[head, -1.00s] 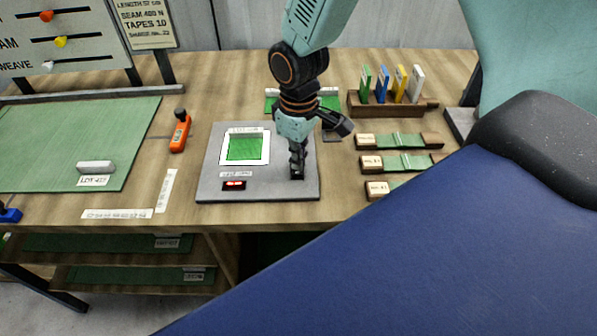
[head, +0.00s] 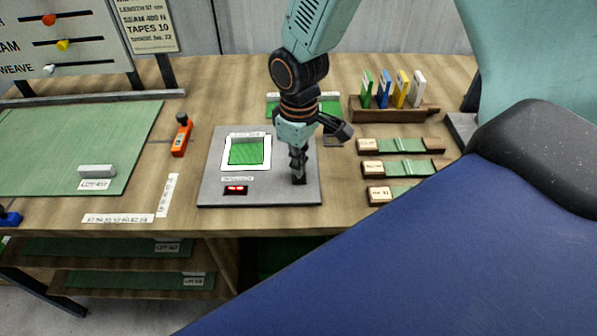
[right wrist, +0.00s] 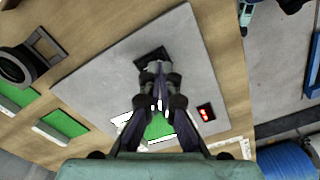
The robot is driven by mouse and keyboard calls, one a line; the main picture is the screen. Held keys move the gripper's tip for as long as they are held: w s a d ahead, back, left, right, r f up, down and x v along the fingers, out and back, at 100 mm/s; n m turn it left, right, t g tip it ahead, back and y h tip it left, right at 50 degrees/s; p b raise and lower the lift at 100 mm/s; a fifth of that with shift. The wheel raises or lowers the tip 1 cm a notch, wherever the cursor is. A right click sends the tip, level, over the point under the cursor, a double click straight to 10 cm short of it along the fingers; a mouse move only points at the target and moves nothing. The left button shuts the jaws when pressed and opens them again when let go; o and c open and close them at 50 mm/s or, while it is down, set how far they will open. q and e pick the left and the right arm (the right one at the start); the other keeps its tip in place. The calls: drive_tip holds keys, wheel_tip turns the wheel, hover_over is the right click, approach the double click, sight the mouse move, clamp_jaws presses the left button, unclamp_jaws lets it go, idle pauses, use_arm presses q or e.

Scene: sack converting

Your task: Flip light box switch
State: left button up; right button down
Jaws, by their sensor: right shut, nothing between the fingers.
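The light box (head: 260,192) is a flat grey panel near the front edge of the bench. Its lit white window holds a green woven sample (head: 246,151), and a red display (head: 235,190) glows below it. My right gripper (head: 298,178) is shut and empty, pointing down at the dark switch (head: 299,181) at the panel's front right. In the right wrist view the fingertips (right wrist: 158,70) are together by the switch's black base (right wrist: 150,55). The fingers hide most of the switch, so I cannot tell its position or whether they touch. My left gripper is not in view.
An orange tool (head: 181,136) lies left of the panel. Several sample holders (head: 398,168) lie to its right, with a wooden rack (head: 392,108) of coloured cards behind. A green mat (head: 60,150) covers the bench's left side.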

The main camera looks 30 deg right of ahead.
drive_tip(key=shift+d, duration=0.1)
drive_tip(key=shift+f, duration=0.1)
idle(0.3)
drive_tip(key=shift+f, duration=0.15)
